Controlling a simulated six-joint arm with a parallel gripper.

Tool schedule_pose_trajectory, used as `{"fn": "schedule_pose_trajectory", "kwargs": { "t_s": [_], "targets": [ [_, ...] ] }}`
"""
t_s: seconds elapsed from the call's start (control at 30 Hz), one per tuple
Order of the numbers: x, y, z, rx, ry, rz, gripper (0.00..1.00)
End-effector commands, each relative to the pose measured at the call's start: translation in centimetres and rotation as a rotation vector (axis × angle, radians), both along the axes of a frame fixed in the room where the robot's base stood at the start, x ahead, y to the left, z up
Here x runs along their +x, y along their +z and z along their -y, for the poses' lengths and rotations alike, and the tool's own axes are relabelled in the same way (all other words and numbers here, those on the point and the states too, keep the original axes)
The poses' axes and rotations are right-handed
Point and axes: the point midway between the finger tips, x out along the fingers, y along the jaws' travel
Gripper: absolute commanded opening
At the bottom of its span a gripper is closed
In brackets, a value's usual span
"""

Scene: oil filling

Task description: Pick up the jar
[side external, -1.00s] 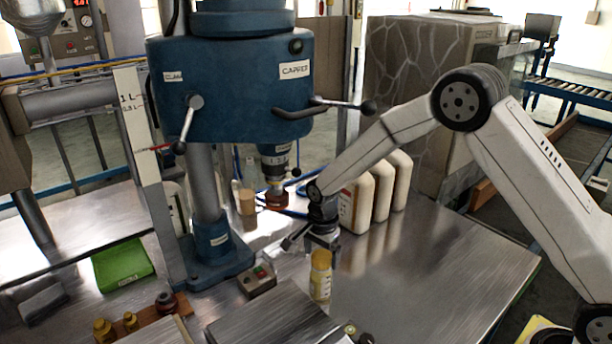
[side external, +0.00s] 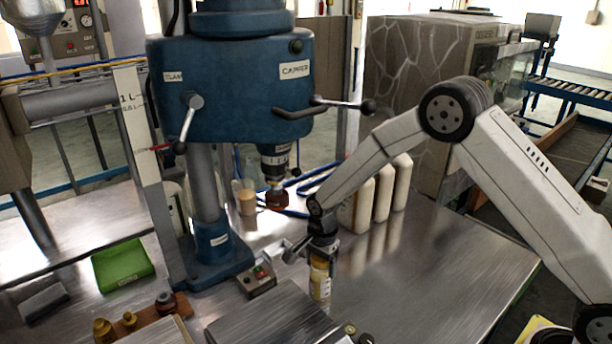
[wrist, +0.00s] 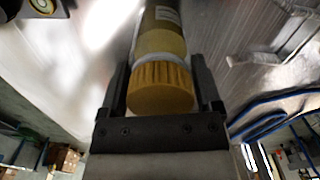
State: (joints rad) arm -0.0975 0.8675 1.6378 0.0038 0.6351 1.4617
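The jar (side external: 320,286) is a small yellow-amber bottle with a pale label, standing upright on the steel table. In the wrist view its ribbed yellow cap (wrist: 160,88) faces the camera, with the body behind it. My gripper (side external: 322,256) is lowered over the jar's top and hides the cap in the side view. In the wrist view, one finger of my gripper (wrist: 160,82) lies on each side of the cap, very close to it. Whether the fingers press on the jar cannot be told.
The blue capper machine (side external: 243,75) stands to the left, with a small button box (side external: 257,280) at its foot. Several white bottles (side external: 383,192) stand behind my gripper. A dark metal plate (side external: 265,318) lies at front left of the jar. The table to the right (side external: 440,265) is clear.

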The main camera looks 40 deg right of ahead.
Motion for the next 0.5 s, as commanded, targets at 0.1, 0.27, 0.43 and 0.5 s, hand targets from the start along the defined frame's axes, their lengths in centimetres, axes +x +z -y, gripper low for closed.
{"fn": "schedule_pose_trajectory", "kwargs": {
  "t_s": [0.1, 0.27, 0.43, 0.5],
  "targets": [
    [0.01, 0.01, 0.00, 0.000, 0.000, 0.000, 0.27],
    [0.01, 0.01, 0.00, 0.000, 0.000, 0.000, 0.00],
    [0.04, 0.04, -0.01, 0.000, 0.000, 0.001, 0.00],
    [0.04, 0.07, -0.01, 0.000, 0.000, 0.001, 0.00]
  ]
}}
